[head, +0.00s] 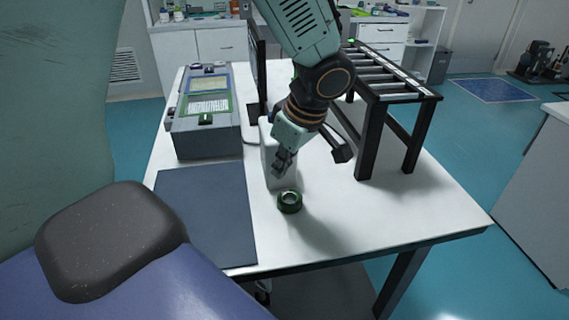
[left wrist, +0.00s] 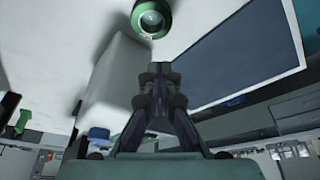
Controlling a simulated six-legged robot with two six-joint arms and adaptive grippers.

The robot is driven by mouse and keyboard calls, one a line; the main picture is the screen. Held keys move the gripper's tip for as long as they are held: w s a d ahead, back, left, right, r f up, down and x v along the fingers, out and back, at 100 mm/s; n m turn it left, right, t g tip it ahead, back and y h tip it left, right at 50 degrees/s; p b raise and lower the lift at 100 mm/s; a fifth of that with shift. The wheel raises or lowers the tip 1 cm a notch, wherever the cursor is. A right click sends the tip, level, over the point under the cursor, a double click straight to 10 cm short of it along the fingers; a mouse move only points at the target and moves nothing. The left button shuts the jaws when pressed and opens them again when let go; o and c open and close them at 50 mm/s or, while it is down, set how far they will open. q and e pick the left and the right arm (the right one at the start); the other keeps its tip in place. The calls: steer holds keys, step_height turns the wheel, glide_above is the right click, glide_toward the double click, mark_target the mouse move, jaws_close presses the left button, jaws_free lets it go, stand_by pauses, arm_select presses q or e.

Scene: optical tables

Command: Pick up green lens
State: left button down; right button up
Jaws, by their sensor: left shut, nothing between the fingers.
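The green lens (head: 290,202) is a short dark-green ring with a clear glass centre. It lies on the white table, right of the dark mat, near the front edge. In the left wrist view the lens (left wrist: 151,18) shows at the top, cut by the picture's edge. My left gripper (head: 281,168) hangs just behind and above the lens, apart from it. Its fingers (left wrist: 157,75) are closed together with nothing between them. My right gripper is not in view.
A dark mat (head: 207,215) lies left of the lens. A grey box (head: 208,138) with a framed panel stands behind it. A white block (head: 267,150) is close behind my gripper. A black roller rack (head: 390,90) stands at the right. The table's front right (head: 390,215) is clear.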

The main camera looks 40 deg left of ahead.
mark_target(289, 201)
arm_select(q)
steer(key=x, duration=0.3)
steer(key=b+x, duration=0.1)
steer(key=x, duration=0.2)
steer(key=shift+w+d, duration=0.1)
steer(key=shift+w, duration=0.1)
steer(key=shift+s+a+f, duration=0.15)
steer(key=shift+a+f, duration=0.05)
steer(key=shift+f, duration=0.25)
steer(key=shift+d, duration=0.1)
